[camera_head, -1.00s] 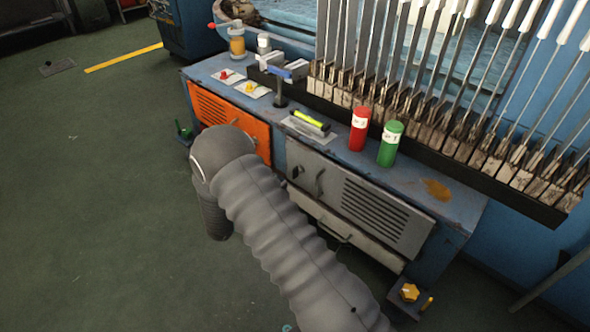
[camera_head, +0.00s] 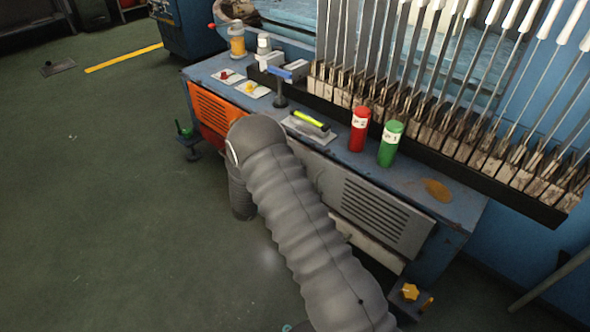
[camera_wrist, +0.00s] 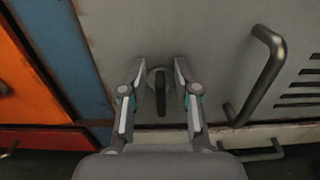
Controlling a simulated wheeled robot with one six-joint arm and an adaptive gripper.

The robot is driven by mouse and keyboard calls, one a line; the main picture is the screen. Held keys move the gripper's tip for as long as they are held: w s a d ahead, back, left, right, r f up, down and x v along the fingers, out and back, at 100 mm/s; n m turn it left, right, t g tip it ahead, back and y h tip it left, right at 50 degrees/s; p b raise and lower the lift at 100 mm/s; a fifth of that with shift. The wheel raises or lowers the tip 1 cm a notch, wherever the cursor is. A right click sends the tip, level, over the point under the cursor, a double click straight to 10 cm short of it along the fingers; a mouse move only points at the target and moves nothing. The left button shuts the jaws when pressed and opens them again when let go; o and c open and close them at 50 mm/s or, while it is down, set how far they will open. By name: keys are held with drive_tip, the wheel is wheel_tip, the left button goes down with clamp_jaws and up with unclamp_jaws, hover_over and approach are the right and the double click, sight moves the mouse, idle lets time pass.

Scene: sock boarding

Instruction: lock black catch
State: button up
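The black catch (camera_wrist: 160,92) is a dark narrow lever on a round base on the grey cabinet door (camera_wrist: 220,45). It stands roughly upright in the wrist view. My gripper (camera_wrist: 157,72) is open, with one finger on each side of the catch. A gap shows between each finger and the lever; I cannot tell how far the fingertips are from the door. In the head view my arm hides the catch and the gripper, while the louvred right part of the grey door (camera_head: 372,207) shows.
A bar handle (camera_wrist: 262,75) sticks out of the door right of my gripper. A lower handle (camera_wrist: 262,153) is below. An orange door (camera_head: 213,110) is at left. Red (camera_head: 359,130) and green (camera_head: 390,144) cylinders stand on the cabinet top (camera_head: 440,205). Open floor lies left.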

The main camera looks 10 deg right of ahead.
drive_tip(key=shift+a, duration=0.1)
clamp_jaws()
drive_tip(key=shift+n, duration=0.3)
drive_tip(key=shift+w+a+f+n+p, duration=0.1)
drive_tip(key=shift+w+f+n+p, duration=0.3)
drive_tip(key=shift+n, duration=2.45)
drive_tip(key=shift+w+a+f+n+p, duration=0.15)
drive_tip(key=shift+n+p, duration=0.5)
drive_tip(key=shift+n, duration=2.25)
drive_tip(key=shift+w+a+f+n+p, duration=0.1)
drive_tip(key=shift+w+f+n+p, duration=0.3)
drive_tip(key=shift+n, duration=2.45)
drive_tip(key=shift+s+r, duration=0.1)
drive_tip(key=shift+s, duration=0.05)
